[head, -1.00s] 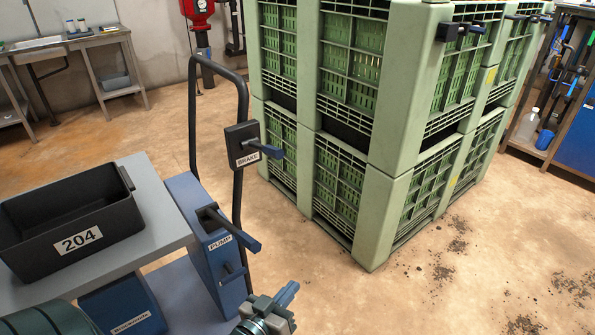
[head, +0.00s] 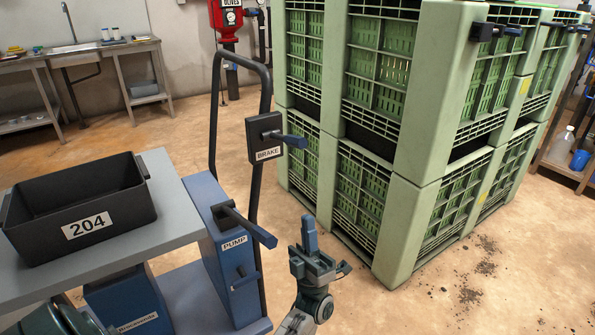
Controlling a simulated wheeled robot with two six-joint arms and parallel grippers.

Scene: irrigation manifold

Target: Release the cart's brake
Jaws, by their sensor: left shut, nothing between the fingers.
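The cart's brake box (head: 262,136) is a dark plate marked BRAKE, fixed to the black tube handle (head: 214,112) of the cart. My right gripper is not in view.
The blue pump housing (head: 225,262) with its lever (head: 250,226) stands below the brake. A black bin (head: 75,205) marked 204 sits on the cart's grey top (head: 175,215). Green stacked crates (head: 400,215) stand close behind and right of my gripper. Floor shows between cart and crates.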

